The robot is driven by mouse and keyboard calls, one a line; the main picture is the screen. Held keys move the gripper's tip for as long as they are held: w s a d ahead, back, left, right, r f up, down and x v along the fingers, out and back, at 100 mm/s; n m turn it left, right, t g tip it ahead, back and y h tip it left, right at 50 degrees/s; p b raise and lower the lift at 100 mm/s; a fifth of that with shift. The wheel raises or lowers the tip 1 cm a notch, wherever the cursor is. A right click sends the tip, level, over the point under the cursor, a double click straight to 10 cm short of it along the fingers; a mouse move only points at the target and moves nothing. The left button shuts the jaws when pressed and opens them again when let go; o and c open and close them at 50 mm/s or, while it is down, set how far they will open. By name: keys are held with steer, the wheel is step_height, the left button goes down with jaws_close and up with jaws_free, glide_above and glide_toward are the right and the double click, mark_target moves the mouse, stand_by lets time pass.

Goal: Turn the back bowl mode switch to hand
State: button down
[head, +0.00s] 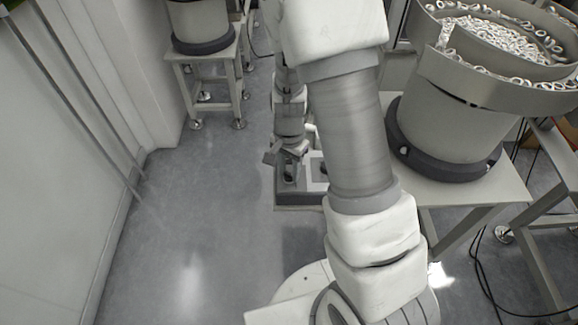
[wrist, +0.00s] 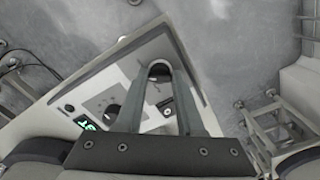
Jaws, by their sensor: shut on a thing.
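A grey control box with a light panel (wrist: 97,92) fills the middle of the wrist view. A dark round switch knob (wrist: 159,69) sits near its upper edge. My gripper (wrist: 160,75) has a finger on each side of this knob and is shut on it; the fingers hide part of the knob and any marks around it. A second dark knob (wrist: 112,110) and a green display (wrist: 86,123) are on the same panel. Which way the switch points cannot be read.
A bowl feeder (head: 450,130) full of white rings stands on a table at right. Another feeder (head: 199,22) stands on a stand (head: 200,70) at the back left. Open floor (head: 205,210) lies at left, beside a pale wall. Cables (head: 480,265) hang at right.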

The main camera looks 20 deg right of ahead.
mark_target(289, 173)
steer(key=shift+m+p, duration=0.35)
steer(key=shift+m, duration=0.55)
steer(key=c, duration=0.5)
jaws_free()
steer(key=shift+r, duration=0.1)
step_height(289, 173, up, 17)
steer(key=p, duration=0.4)
steer(key=shift+r, duration=0.15)
